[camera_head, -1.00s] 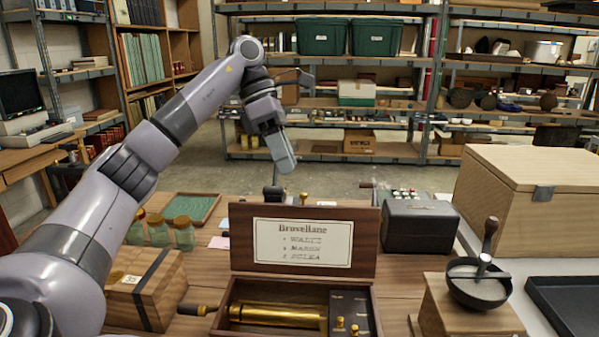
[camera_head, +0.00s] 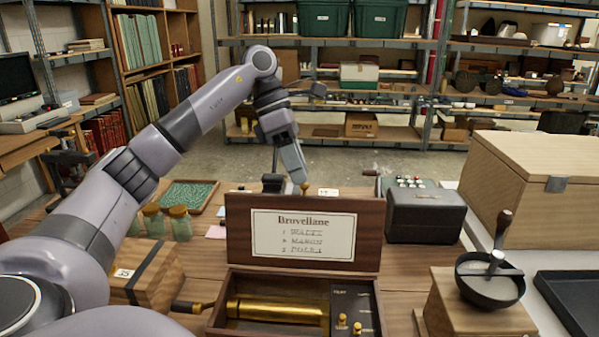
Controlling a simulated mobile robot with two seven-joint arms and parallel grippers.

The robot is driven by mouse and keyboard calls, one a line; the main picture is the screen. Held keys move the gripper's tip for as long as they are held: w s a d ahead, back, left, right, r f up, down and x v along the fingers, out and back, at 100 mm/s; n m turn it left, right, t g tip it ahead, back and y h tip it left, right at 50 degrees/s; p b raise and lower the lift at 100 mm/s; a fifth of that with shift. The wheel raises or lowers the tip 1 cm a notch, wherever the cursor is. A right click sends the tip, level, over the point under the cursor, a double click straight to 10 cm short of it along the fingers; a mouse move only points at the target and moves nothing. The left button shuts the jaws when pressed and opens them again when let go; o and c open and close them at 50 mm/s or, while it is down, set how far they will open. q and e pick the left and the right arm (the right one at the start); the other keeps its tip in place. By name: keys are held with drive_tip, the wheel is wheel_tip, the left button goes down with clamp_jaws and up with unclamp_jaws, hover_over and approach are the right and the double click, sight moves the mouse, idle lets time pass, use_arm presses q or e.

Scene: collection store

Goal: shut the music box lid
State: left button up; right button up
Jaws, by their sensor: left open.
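The music box (camera_head: 218,311) is a dark wooden box at the bottom centre of the head view, with a brass cylinder (camera_head: 277,309) inside. Its lid (camera_head: 367,240) stands upright at the back, with a white label (camera_head: 303,236) reading "Brovellane" on its inner face. My left gripper (camera_head: 304,187) is just behind and above the lid's top edge, pointing down. It is open and holds nothing that I can see. Whether it touches the lid is unclear. A crank handle (camera_head: 190,307) sticks out at the box's left side. My right gripper is out of view.
A strapped wooden box (camera_head: 145,268) and several glass jars (camera_head: 180,222) stand to the left. A dark grey machine (camera_head: 425,216) stands behind right. A coffee grinder (camera_head: 480,312) and a large wooden chest (camera_head: 520,190) are at the right. Shelves line the back.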

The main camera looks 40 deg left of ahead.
use_arm(q)
drive_tip(key=shift+d+f, duration=0.3)
drive_tip(key=shift+f, duration=0.35)
clamp_jaws()
